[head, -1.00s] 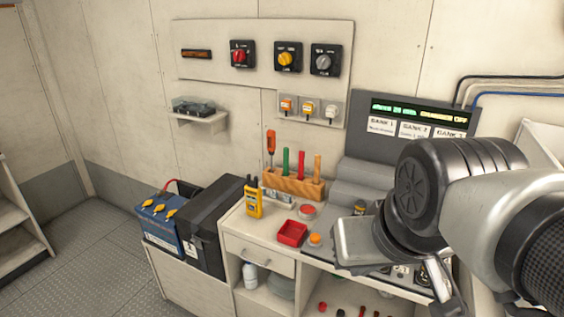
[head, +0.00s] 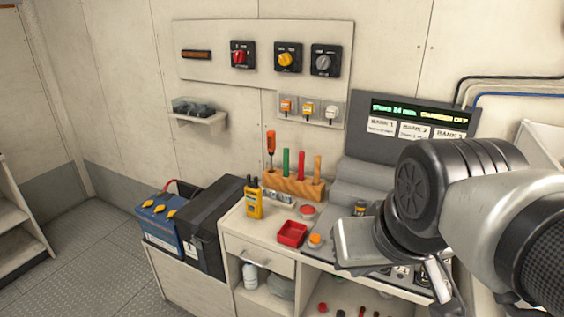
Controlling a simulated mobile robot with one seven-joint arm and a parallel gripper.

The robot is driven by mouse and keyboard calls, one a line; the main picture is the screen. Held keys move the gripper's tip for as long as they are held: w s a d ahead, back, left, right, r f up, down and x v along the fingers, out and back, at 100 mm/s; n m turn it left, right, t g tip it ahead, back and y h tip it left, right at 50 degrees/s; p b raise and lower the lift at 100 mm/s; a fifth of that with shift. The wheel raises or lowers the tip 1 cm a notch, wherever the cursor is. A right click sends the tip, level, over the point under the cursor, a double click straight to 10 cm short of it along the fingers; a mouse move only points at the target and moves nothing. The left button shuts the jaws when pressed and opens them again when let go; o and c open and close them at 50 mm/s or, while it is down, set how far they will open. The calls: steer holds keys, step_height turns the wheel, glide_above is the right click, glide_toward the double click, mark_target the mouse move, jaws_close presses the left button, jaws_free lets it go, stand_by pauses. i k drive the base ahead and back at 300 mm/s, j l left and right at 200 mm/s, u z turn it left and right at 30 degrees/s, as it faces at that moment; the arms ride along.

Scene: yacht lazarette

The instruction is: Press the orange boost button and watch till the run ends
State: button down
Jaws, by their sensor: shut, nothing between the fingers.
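The orange button (head: 315,240) is a small dome on the bench top, just right of the red tray. My gripper (head: 362,245) is shut and empty over the bench, to the right of the button and apart from it in the picture. My fingertips cannot be made out clearly. The dark display panel (head: 418,113) on the wall side has a lit line, seeming to read "24 min" in green and "CHARGER OFF" in yellow. Cards marked BANK sit below that line. My arm covers the panel's lower right.
A red tray (head: 292,233), a yellow meter (head: 254,203) and a wooden tool block (head: 292,184) stand on the bench (head: 238,222). Rotary switches, including a red one (head: 242,55), are on the wall. A blue battery (head: 160,227) and a black box (head: 208,225) stand left. Floor at left is clear.

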mark_target(315, 239)
steer(key=i+j+z, duration=0.1)
steer(key=j, duration=0.25)
steer(key=i+j+z, duration=0.15)
steer(key=j, duration=0.2)
steer(key=i+j+z, duration=0.1)
steer(key=j, duration=0.25)
steer(key=i+j+z, duration=0.1)
steer(key=j, duration=0.25)
